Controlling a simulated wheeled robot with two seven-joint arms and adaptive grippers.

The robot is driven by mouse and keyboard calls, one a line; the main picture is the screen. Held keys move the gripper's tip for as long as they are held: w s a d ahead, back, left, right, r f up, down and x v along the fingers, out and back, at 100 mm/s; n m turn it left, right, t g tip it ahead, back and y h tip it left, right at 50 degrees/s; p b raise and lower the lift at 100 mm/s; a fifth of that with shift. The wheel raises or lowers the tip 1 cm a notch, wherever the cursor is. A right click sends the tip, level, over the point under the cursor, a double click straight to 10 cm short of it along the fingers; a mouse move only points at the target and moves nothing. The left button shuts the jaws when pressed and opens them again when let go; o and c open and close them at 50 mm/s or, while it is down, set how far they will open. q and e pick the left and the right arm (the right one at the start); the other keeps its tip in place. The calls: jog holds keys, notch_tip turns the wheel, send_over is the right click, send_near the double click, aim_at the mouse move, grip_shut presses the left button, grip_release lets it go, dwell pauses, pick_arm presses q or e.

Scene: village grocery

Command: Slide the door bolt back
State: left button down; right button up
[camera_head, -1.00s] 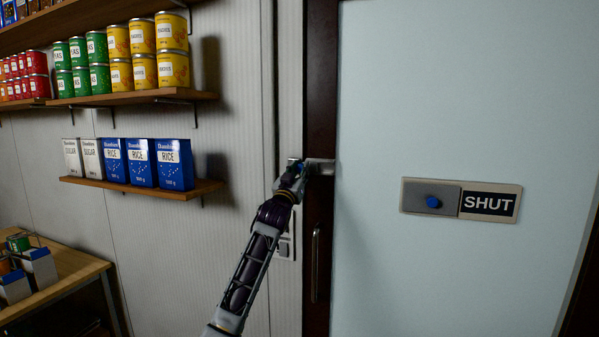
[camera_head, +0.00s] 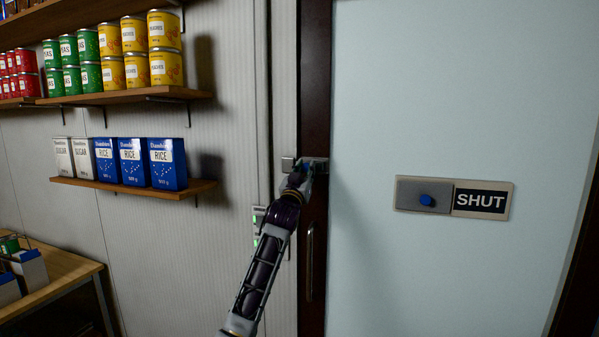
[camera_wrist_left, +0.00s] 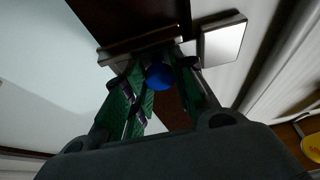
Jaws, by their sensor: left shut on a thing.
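The door bolt (camera_head: 318,166) is a metal fitting on the dark door edge, with a small metal keeper (camera_head: 288,163) to its left on the frame. In the left wrist view, the bolt's blue knob (camera_wrist_left: 160,76) sits between the green finger pads of my left gripper (camera_wrist_left: 158,84). The gripper is shut on it. The square keeper also shows there (camera_wrist_left: 222,42), with a gap beside the bolt plate. In the head view my left gripper (camera_head: 304,170) covers much of the bolt. My right gripper is not in view.
The pale door (camera_head: 450,110) carries a SHUT sign (camera_head: 481,201) with its own blue knob (camera_head: 427,200). A vertical pull handle (camera_head: 309,262) is below the bolt. A wall panel with green lights (camera_head: 258,222) is left of my arm. Shelves (camera_head: 130,187) of tins and packets stand left.

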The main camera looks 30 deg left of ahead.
pick_arm(q)
jog(key=c, duration=1.5)
grip_release()
jog(key=shift+d, duration=0.15)
jog(key=o, duration=0.4)
jog(key=shift+w+d, duration=0.1)
jog(key=shift+d, duration=0.05)
jog(key=shift+c, duration=0.2)
jog(key=v, duration=1.2)
